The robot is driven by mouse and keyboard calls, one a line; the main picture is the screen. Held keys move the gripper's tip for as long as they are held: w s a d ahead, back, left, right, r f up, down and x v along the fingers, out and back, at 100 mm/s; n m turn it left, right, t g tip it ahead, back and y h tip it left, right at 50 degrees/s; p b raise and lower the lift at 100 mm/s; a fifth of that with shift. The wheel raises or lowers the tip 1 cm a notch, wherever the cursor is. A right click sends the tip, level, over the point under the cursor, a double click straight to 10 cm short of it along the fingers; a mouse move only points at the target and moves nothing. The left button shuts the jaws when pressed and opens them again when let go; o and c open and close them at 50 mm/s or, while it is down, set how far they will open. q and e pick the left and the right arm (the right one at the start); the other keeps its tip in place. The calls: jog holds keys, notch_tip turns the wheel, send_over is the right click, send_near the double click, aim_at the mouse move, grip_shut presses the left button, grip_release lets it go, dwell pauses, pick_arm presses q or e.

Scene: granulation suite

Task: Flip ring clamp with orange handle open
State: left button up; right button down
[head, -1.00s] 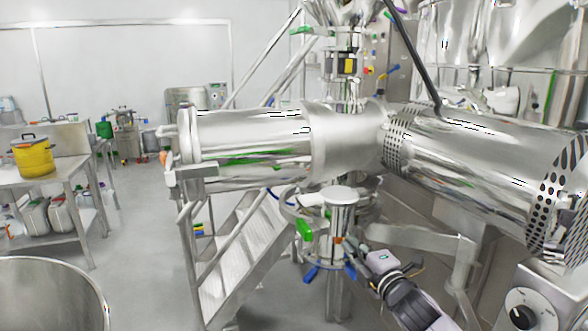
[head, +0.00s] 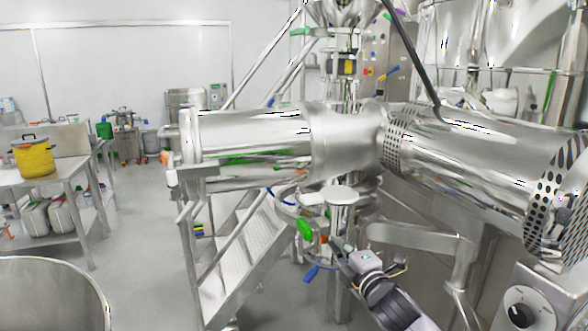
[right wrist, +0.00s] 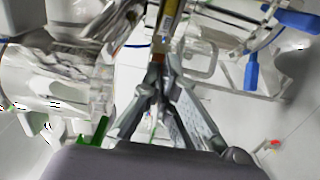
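My right gripper (head: 337,244) is at the vertical steel pipe assembly (head: 342,196) below the large horizontal cylinder. In the right wrist view its two fingers (right wrist: 162,68) run together to a narrow gap, so it looks shut. I cannot tell whether anything is between the tips. My left gripper is not in view.
A green handle (head: 305,229) and a blue handle (head: 311,273) stick out beside the pipe. The large steel cylinder (head: 255,135) spans above. Metal stairs (head: 240,255) stand to the left, and a control box with a black knob (head: 520,309) is at right front.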

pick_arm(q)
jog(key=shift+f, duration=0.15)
pick_arm(e)
jog(key=a, duration=0.1)
jog(key=w+a+r, duration=0.1)
jog(key=shift+a, duration=0.3)
jog(key=shift+w+d+f, duration=0.1)
jog(key=shift+w+f, duration=0.5)
jog(key=shift+w, duration=0.2)
pick_arm(q)
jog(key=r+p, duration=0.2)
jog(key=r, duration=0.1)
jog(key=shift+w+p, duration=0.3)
jog(key=shift+p, duration=0.05)
pick_arm(e)
jog(key=v, duration=0.7)
jog(key=shift+d, duration=0.2)
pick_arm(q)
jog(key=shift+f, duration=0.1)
pick_arm(e)
jog(key=shift+s, duration=0.1)
